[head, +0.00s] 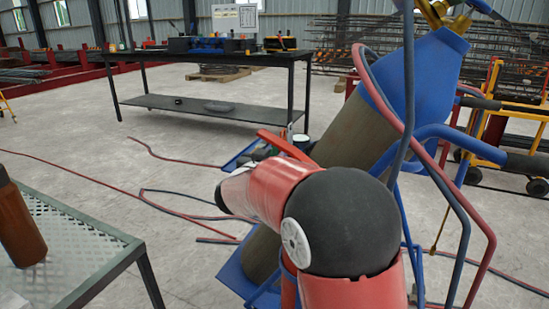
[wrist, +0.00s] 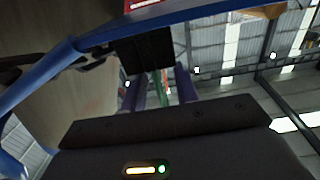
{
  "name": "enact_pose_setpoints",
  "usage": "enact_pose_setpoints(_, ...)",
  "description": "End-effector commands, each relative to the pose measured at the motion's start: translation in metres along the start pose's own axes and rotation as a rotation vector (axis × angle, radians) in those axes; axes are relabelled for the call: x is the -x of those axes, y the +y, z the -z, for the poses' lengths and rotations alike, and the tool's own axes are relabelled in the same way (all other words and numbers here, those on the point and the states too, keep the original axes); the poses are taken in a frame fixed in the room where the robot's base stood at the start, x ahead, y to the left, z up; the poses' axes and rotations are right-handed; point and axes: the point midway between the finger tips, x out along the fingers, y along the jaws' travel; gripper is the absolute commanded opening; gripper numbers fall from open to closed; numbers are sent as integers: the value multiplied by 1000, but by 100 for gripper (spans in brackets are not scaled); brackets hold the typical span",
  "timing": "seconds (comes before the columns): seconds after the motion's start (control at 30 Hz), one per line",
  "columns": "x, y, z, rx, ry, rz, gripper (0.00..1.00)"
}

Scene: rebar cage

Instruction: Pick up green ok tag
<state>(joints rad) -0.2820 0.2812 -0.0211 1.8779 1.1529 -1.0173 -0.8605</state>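I cannot make out a green ok tag in either view. In the wrist view, my gripper (wrist: 160,86) shows two bluish-purple fingers standing apart above its dark body. The fingers look open. A thin green sliver shows in the gap between them, too small to identify. A dark block (wrist: 146,54) and a blue bar (wrist: 160,20) stand just beyond the fingertips. In the head view, my red and black arm reaches forward and hides my gripper, in front of a gas cylinder (head: 352,140) with a blue top on a blue cart (head: 432,132).
A green-framed mesh table (head: 85,262) with a brown bottle (head: 20,228) is at lower left. A black workbench (head: 215,103) stands at the back. Red and dark hoses (head: 110,184) lie on the floor. A yellow cart (head: 490,115) is at right. Floor at left-centre is mostly clear.

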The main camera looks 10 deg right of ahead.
Motion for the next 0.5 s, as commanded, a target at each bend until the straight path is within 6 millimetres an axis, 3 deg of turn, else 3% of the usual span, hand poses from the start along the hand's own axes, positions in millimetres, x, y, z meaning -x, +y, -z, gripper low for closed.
enact_pose_setpoints(0.23,-5,0,0,-1,0,1,30)
enact_pose_setpoints(0.5,-5,0,0,-1,0,1,0)
